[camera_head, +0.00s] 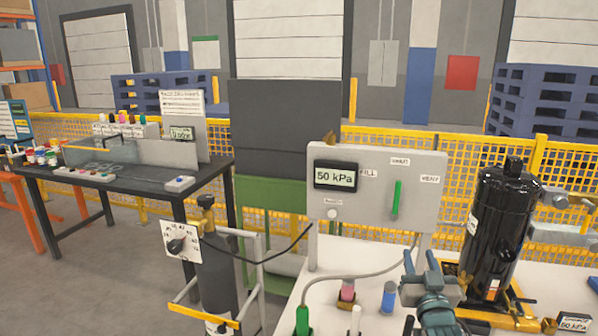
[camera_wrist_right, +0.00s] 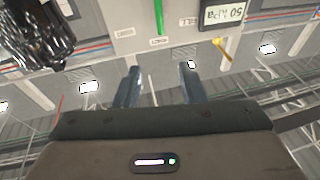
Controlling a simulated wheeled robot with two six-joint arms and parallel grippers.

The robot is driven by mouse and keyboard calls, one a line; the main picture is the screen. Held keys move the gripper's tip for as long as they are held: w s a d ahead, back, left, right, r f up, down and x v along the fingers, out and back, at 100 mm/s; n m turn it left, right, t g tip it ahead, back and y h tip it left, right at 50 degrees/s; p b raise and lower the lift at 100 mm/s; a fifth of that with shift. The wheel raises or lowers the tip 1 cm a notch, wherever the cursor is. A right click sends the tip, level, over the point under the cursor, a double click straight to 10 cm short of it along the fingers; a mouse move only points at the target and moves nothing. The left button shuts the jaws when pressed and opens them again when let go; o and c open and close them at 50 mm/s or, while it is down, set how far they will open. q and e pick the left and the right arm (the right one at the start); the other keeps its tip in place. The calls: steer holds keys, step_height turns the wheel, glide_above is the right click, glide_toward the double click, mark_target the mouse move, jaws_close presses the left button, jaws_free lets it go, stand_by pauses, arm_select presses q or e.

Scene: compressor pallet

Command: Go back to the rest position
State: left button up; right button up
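My right gripper (camera_head: 421,262) is in the lower right of the head view, in front of the white table. Its two fingers point up, apart, with nothing between them. In the right wrist view the gripper (camera_wrist_right: 161,85) also shows spread, empty fingers. The grey panel (camera_head: 430,200) stands behind it with a "50 kPa" display (camera_head: 335,176) and an upright green lever (camera_head: 396,199). The black compressor (camera_head: 495,235) stands on a yellow base to the right of the gripper. My left gripper is not in view.
On the white table (camera_head: 380,285) near my right gripper are a blue-capped item (camera_head: 389,296), a pink-capped item (camera_head: 347,290) and a green connector (camera_head: 302,320) on a hose. A dark gas cylinder (camera_head: 215,265) and a black workbench (camera_head: 130,190) are at left. Yellow fencing (camera_head: 465,190) runs behind.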

steer(key=s+d+f+g, duration=0.1)
steer(key=s+f+g, duration=0.9)
steer(key=s+f, duration=1.05)
steer(key=s+f+n+g+y, duration=0.1)
steer(key=s+f+g, duration=0.25)
steer(key=s, duration=0.55)
steer(key=s+f+n+g, duration=0.1)
steer(key=s+f+g, duration=0.25)
steer(key=s, duration=0.55)
step_height(320, 180, down, 30)
steer(key=d+g, duration=0.1)
steer(key=d, duration=0.1)
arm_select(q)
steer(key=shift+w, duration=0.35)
arm_select(e)
steer(key=s+d+f+g, duration=0.1)
steer(key=s+f, duration=1.7)
steer(key=f, duration=0.1)
steer(key=shift+s+d+f+m, duration=0.15)
steer(key=shift+d+f+m, duration=0.1)
steer(key=shift+f+m, duration=0.05)
